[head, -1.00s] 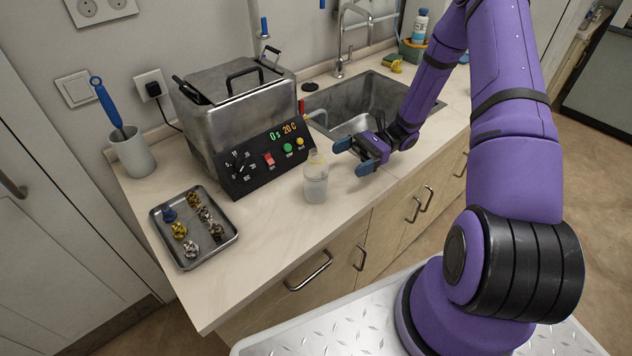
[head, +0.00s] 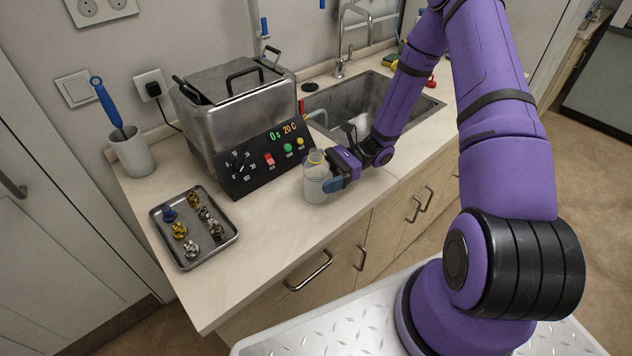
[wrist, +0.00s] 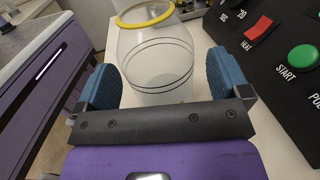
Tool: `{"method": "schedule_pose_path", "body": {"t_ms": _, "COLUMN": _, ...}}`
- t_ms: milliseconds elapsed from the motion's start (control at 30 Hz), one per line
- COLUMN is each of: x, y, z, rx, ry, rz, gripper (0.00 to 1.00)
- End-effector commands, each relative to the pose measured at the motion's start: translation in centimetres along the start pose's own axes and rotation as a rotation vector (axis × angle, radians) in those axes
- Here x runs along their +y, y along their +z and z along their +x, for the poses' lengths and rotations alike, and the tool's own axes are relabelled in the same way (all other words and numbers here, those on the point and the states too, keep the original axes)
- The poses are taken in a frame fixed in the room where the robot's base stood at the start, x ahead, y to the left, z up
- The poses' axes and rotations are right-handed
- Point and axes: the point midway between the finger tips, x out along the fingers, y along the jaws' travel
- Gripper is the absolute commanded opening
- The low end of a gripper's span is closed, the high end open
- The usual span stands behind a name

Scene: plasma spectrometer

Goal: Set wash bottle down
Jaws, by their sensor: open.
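The wash bottle (head: 315,181) is a clear, translucent vessel with a yellow ring at its neck. It stands upright on the counter in front of the steel bath's control panel. In the wrist view the bottle (wrist: 158,62) is between the two blue finger pads, with a visible gap on each side. My gripper (head: 328,178) is open around the bottle, reaching in from the right; in the wrist view the gripper (wrist: 160,88) spans its lower body. The far finger is partly hidden behind the bottle in the head view.
The steel bath (head: 238,105) with its black control panel (head: 262,160) stands close behind the bottle. A metal tray (head: 190,262) of small fittings lies to the left, and a grey cup (head: 132,155) holds a blue-handled brush. The sink (head: 350,100) is behind my arm. The front counter is clear.

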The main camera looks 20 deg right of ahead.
Motion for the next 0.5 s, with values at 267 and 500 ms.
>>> {"method": "schedule_pose_path", "body": {"t_ms": 267, "x": -0.01, "y": 0.0, "z": 1.54, "rx": 0.0, "ry": -0.001, "rz": 0.001, "gripper": 0.94}}
{"method": "schedule_pose_path", "body": {"t_ms": 500, "x": -0.01, "y": 0.0, "z": 1.52, "rx": 0.0, "ry": -0.001, "rz": 0.0, "gripper": 0.58}}
